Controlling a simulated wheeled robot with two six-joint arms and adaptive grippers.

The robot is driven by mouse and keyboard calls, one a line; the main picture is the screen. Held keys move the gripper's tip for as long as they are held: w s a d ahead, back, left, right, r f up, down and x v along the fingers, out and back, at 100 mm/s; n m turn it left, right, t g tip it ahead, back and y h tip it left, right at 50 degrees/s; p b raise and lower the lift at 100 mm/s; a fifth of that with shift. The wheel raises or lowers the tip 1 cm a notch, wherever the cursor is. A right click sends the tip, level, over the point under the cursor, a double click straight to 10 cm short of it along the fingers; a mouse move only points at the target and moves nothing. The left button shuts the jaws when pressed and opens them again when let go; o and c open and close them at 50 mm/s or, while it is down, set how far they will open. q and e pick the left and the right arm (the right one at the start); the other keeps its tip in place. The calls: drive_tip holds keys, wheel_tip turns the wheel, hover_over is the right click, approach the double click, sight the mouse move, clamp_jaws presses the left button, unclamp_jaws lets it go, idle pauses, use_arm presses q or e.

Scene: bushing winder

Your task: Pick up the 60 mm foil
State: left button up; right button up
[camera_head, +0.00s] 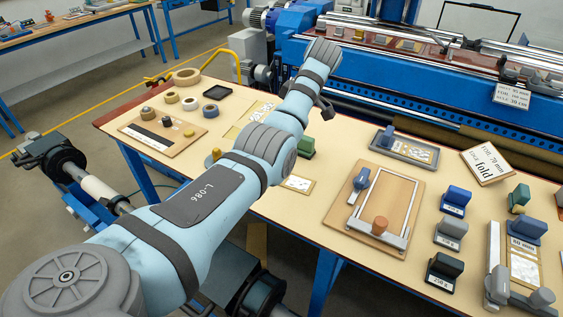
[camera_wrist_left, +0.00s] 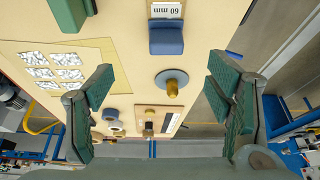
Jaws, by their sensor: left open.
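In the left wrist view, a label reading 60 mm (camera_wrist_left: 166,10) sits at the top edge beside a blue block (camera_wrist_left: 166,38); any foil beyond it is cut off. In the head view a speckled foil strip (camera_head: 300,183) shows just right of my left arm; I cannot tell its label, and the arm hides the table beside it. My left gripper (camera_wrist_left: 160,105) is open and empty, its green-padded fingers apart above the table. The blue block is ahead of the fingers, not between them. My right gripper is not in view.
A disc with a brass knob (camera_wrist_left: 172,82) stands near the fingers. A green block (camera_head: 305,147) and a sheet of foil pieces (camera_wrist_left: 55,70) are close by. Right of the arm are a wooden frame board (camera_head: 345,222) and several weight blocks. The blue winder (camera_head: 440,90) lines the back.

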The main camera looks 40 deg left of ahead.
use_arm(q)
drive_tip(key=x, duration=0.2)
drive_tip(key=s+b+x, duration=0.1)
drive_tip(key=x, duration=0.4)
drive_tip(key=shift+s+a+b, duration=0.1)
drive_tip(key=shift+s+b, duration=0.25)
drive_tip(key=x, duration=0.6)
drive_tip(key=shift+w+f, duration=0.35)
drive_tip(key=shift+f, duration=0.05)
drive_tip(key=shift+s, duration=0.1)
drive_tip(key=c, duration=1.2)
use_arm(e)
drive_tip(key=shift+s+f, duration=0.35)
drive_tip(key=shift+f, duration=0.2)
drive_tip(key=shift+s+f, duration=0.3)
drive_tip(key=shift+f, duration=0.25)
use_arm(q)
drive_tip(key=shift+c, duration=0.2)
